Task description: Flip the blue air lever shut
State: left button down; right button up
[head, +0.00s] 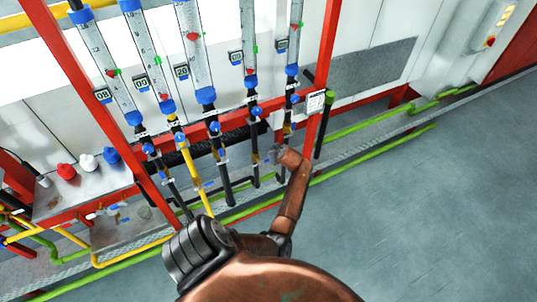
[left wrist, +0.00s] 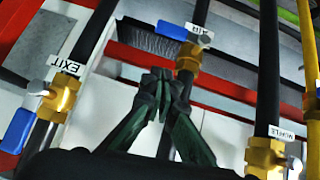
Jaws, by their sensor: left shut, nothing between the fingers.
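In the left wrist view a blue lever (left wrist: 173,31) sits on the middle brass valve (left wrist: 188,58) and points left, roughly across its black pipe. The short tag (left wrist: 199,34) beside it may read AIR, but is hard to read. My left gripper (left wrist: 160,78) is shut and empty just below and left of that valve, apart from the lever. In the head view the left gripper (head: 275,155) is at the lower pipes on the right side of the rack, small and partly blended with them. The right gripper is not in view.
Another blue lever (left wrist: 18,130) hangs along the pipe at the EXIT valve (left wrist: 58,97). A MUFFLE valve (left wrist: 264,155) stands right. A red frame post (head: 322,70) and green floor pipes (head: 370,125) are close to my arm. The floor (head: 440,190) on the right is clear.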

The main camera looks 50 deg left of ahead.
pick_arm(q)
jog(key=v, duration=0.8)
jog(key=shift+d+f, duration=0.2)
jog(key=shift+f, duration=0.05)
jog(key=shift+w+f, duration=0.1)
jog(key=shift+w, duration=0.1)
